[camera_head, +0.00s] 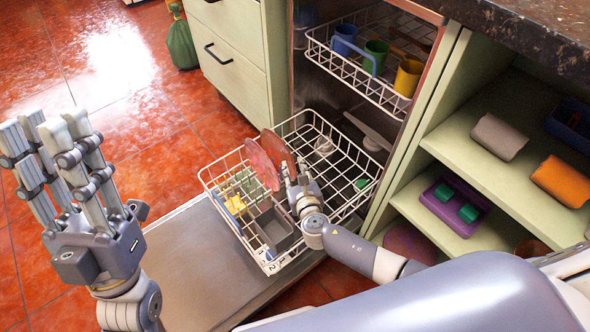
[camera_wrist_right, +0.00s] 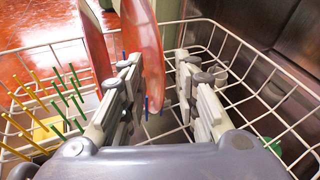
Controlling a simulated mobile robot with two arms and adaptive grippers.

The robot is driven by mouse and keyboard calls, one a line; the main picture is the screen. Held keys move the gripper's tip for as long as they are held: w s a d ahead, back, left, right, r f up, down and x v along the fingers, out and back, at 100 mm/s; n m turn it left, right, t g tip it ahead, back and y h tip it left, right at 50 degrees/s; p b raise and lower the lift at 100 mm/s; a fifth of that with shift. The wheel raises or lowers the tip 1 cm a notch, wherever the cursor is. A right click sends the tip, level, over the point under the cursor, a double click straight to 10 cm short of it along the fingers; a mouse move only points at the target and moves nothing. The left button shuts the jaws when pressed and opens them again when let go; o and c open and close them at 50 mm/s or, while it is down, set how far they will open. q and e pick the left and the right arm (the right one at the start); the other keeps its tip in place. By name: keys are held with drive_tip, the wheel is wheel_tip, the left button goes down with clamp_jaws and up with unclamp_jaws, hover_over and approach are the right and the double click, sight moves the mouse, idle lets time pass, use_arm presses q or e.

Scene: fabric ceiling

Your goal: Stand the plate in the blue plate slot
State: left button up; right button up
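Two reddish plates stand on edge in the lower dishwasher rack: a left plate (camera_head: 262,166) and a right plate (camera_head: 277,148). In the right wrist view, the right plate (camera_wrist_right: 145,45) stands upright between the spread fingers, with blue pins (camera_wrist_right: 147,106) at its lower edge; the left plate (camera_wrist_right: 97,42) is outside the left finger. My right gripper (camera_head: 293,177) is at the right plate; in its wrist view (camera_wrist_right: 165,85) it is open, with a gap between plate and right finger. My left gripper (camera_head: 47,128) is raised, open and empty, away from the rack.
The white wire lower rack (camera_head: 342,135) is pulled out over the open door (camera_head: 190,265). Green pins (camera_wrist_right: 68,95) and yellow pins (camera_wrist_right: 35,95) stand left of the plates. The upper rack (camera_head: 330,55) holds several cups. Open shelves (camera_head: 465,150) stand at right.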

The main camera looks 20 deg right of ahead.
drive_tip(key=shift+s, duration=0.25)
drive_tip(key=v, duration=1.1)
drive_tip(key=shift+s+r, duration=0.2)
